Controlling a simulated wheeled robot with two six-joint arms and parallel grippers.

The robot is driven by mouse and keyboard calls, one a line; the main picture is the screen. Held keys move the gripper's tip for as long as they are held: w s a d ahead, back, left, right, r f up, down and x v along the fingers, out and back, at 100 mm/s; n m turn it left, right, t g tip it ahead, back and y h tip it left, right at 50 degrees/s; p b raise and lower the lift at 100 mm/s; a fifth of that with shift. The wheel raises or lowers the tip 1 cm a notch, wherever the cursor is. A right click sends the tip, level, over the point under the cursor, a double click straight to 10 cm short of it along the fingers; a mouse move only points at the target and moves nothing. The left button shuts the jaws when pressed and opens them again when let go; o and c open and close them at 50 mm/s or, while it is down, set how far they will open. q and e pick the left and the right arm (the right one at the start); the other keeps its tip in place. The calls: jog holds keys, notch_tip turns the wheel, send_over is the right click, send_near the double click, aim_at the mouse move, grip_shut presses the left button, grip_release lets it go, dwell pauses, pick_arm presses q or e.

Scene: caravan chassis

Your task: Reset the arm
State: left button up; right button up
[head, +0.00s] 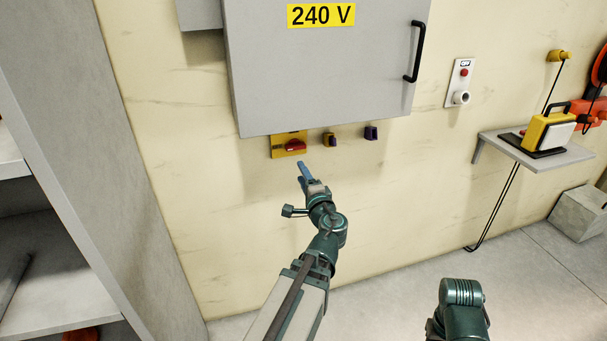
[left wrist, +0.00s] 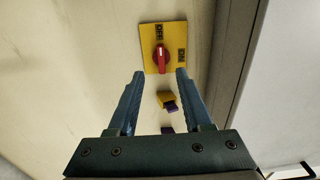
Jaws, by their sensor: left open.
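My left gripper (head: 304,172) is raised in front of the wall, just below the grey 240 V cabinet. It is open, with nothing between its fingers in the left wrist view (left wrist: 157,78). A red rotary switch (head: 294,146) on a yellow plate (head: 280,152) is on the wall under the cabinet, above the fingertips. In the left wrist view the red handle (left wrist: 161,58) lies ahead of and between the fingers, apart from them. The plate there carries OFF and ON labels. My right arm shows at the bottom right; its gripper is not visible.
The grey cabinet (head: 320,70) with a black handle overhangs the switch. A yellow-and-purple fitting (head: 329,140) and a purple one (head: 371,133) are to its right. A grey shelf unit (head: 80,120) stands at left.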

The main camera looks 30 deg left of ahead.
dwell(0.3)
pick_arm(q)
jog(key=s+d+n+g+h+p, duration=0.1)
jog(key=s+d+g+h+p, duration=0.3)
jog(key=d, duration=0.7)
jog(key=s+d+f+n+g+h+p, duration=0.1)
jog(key=s+d+g+h+p, duration=0.3)
jog(key=s+d+p, duration=0.3)
jog(key=s+d+n+g+h+p, duration=0.2)
jog(key=s+d+p, duration=0.4)
jog(key=d, duration=1)
jog(key=g+h+p, duration=0.1)
jog(key=h+p, duration=0.1)
jog(key=p, duration=0.1)
jog(key=shift+s+d+f+g+h, duration=0.25)
jog(key=shift+d+f+g+h, duration=0.05)
jog(key=shift+d+f+g, duration=0.1)
